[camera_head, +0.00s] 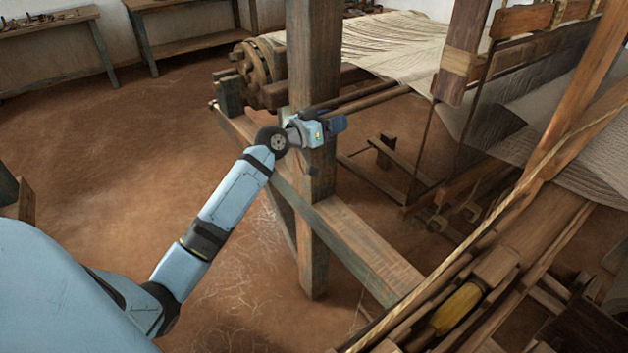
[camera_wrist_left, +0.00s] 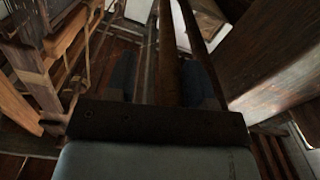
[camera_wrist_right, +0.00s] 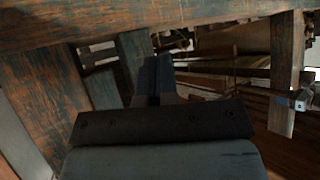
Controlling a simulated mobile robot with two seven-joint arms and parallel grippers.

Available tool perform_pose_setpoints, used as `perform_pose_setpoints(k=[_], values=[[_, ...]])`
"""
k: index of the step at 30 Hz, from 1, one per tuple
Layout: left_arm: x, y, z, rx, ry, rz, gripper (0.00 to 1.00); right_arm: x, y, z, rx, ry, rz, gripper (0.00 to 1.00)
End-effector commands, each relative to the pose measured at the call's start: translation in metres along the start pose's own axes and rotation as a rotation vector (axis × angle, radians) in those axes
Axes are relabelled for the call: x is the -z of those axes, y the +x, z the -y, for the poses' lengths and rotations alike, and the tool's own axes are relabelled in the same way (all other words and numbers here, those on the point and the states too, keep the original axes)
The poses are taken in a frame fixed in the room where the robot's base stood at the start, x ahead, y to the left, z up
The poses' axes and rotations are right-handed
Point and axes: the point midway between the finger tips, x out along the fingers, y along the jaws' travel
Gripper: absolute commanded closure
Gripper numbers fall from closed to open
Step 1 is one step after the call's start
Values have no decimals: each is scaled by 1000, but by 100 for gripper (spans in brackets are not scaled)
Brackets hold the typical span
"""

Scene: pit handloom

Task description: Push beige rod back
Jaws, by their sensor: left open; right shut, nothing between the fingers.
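A light brown rod (camera_head: 372,101), the closest thing I see to a beige rod, runs from behind the upright post toward the cloth side of the loom. My left gripper (camera_head: 338,124) is in front of that post, just below the rod's near end in the picture. In the left wrist view its two fingers (camera_wrist_left: 161,78) are open, with a brown rod (camera_wrist_left: 167,50) running lengthwise between them; contact cannot be told. My right gripper (camera_wrist_right: 152,78) is shut and empty below a weathered beam; it is not visible in the head view.
The thick wooden post (camera_head: 313,220) and lower side beam (camera_head: 365,250) stand close to my left arm. A toothed wheel (camera_head: 255,70) is at the beam's far end. Pale cloth (camera_head: 395,40) stretches across the loom. Open earthen floor (camera_head: 120,150) lies to the left.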

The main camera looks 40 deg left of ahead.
Motion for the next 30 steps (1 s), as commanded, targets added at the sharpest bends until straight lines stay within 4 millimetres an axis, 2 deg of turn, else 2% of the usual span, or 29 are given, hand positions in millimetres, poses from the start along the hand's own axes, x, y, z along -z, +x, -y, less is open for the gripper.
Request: perform_pose_setpoints(k=[1, 3, 7, 8, 17, 30], values=[[3, 0, -10, -2, -5, 0, 52, 10, -7, 1, 0, 1, -1, 100], [2, 0, -20, -2, -6, 1, 52, 17, -11, 2, 0, 1, -1, 100], [-2, 0, -38, -1, -5, 0, 52, 27, -18, 3, 0, 1, -2, 100], [-6, -5, -37, 2, 0, 1, 52, 24, -16, 3, 0, 2, -2, 100], [-8, -57, -36, 0, 4, 2, 52, 17, -11, 2, 0, 2, -2, 100], [-9, -142, -38, 0, 1, 9, 52, 10, -6, 1, 0, 2, -3, 100]])
